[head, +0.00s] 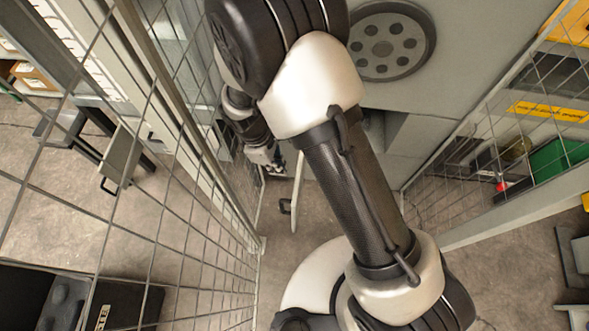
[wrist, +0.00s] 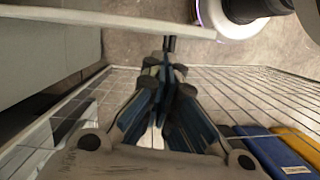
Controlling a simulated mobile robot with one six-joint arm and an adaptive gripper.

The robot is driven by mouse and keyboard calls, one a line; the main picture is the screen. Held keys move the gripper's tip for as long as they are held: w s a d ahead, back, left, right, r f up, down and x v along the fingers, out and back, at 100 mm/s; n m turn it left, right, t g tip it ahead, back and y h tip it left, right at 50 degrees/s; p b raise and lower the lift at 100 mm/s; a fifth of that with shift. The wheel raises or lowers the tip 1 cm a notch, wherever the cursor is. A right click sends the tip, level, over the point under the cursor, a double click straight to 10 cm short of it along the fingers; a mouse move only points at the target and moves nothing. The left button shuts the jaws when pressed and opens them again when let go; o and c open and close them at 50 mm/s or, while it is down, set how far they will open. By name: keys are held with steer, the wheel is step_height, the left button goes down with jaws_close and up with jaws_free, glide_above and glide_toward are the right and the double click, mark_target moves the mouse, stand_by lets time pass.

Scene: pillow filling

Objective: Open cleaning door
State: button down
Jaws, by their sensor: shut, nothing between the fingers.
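The cleaning door (head: 298,190) is a thin pale panel, seen edge-on in the head view. It stands out from the grey machine, swung open, with a black handle (head: 285,207) on its left side. In the wrist view the door (wrist: 110,17) runs as a pale strip across the top, and the handle (wrist: 169,43) sticks out just beyond my fingertips. My gripper (wrist: 163,72) is shut and empty, pointing toward the handle. Whether it touches the handle I cannot tell. In the head view my gripper (head: 266,158) is small and partly hidden by my arm.
Wire mesh fences stand close on the left (head: 180,220) and right (head: 440,190), leaving a narrow passage. The grey machine (head: 460,60) with a round perforated disc (head: 383,48) fills the back. Blue and yellow bins (wrist: 268,152) lie beyond the mesh.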

step_height(320, 180, down, 9)
steer(key=d+n+b, duration=0.1)
steer(key=b, duration=0.2)
steer(key=shift+s+d+f, duration=0.2)
steer(key=shift+s+d, duration=0.05)
